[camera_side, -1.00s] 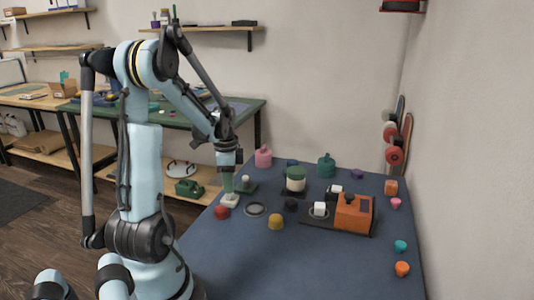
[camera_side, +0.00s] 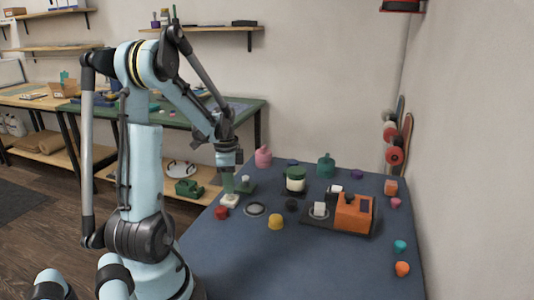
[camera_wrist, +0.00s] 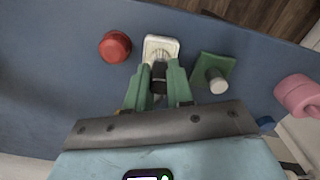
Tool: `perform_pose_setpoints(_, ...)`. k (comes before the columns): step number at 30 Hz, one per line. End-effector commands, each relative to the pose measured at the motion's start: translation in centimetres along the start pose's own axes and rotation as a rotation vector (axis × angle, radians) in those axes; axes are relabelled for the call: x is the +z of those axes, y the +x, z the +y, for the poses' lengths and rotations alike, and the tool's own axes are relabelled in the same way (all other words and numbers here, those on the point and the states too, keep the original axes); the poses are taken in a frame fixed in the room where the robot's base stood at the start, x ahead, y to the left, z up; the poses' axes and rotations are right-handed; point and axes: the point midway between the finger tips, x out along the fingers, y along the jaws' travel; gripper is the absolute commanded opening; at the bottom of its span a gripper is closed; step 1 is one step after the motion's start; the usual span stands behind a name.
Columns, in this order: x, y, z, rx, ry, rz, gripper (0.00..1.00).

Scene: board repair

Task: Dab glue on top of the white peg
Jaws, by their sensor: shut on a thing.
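The white peg (camera_wrist: 218,81) stands on a green square base (camera_wrist: 208,66), right of my gripper in the wrist view; it also shows in the side view (camera_side: 245,180). My gripper (camera_wrist: 160,82) has green fingers and is shut on a small black piece (camera_wrist: 159,75), perhaps a dabber handle. Its lower end is hidden or too small to make out. The gripper is low over a white square dish (camera_wrist: 161,43), which also shows under it in the side view (camera_side: 230,201). I cannot tell whether the held piece touches the dish. The peg is apart from my gripper.
A red knob (camera_wrist: 115,46) lies left of the dish, and a pink bottle (camera_wrist: 299,96) stands right of the peg. A grey ring (camera_side: 255,209), a green-lidded jar (camera_side: 295,179) and an orange device (camera_side: 354,212) stand farther right. The blue table's front (camera_side: 300,265) is clear.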

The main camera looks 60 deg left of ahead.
Motion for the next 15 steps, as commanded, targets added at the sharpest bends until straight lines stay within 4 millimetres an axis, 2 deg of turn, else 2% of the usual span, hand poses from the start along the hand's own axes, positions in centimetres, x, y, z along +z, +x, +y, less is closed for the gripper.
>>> perform_pose_setpoints(5, 0.0, -0.4, 0.0, 0.0, 0.0, 0.0, 0.0)
perform_pose_setpoints(15, 0.0, -2.9, 0.0, 0.0, 0.0, 0.0, 0.0)
